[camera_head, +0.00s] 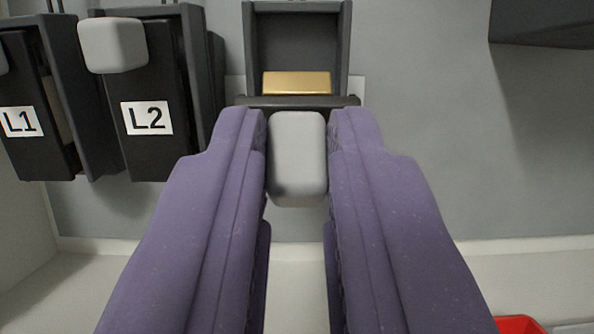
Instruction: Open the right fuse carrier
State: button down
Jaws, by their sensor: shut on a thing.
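The right fuse carrier (300,101) is swung out of its dark holder (297,40) and shows edge-on as a dark bar. Its light grey knob (297,150) points toward me. My gripper (297,130) has its two purple fingers on either side of this knob and is shut on it. A brass-coloured contact (297,82) shows inside the open holder above the bar. The carrier's front face and any label are hidden from this angle.
To the left, the L2 carrier (148,125) and the L1 carrier (22,120) hang in dark holders, each with a grey knob. A dark box (545,22) is at the top right. A red object (520,325) shows at the bottom right. The grey panel right of the holder is clear.

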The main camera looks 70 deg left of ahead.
jog(key=c, duration=1)
grip_release()
jog(key=shift+c, duration=0.2)
jog(key=v, duration=0.8)
jog(key=shift+a, duration=0.1)
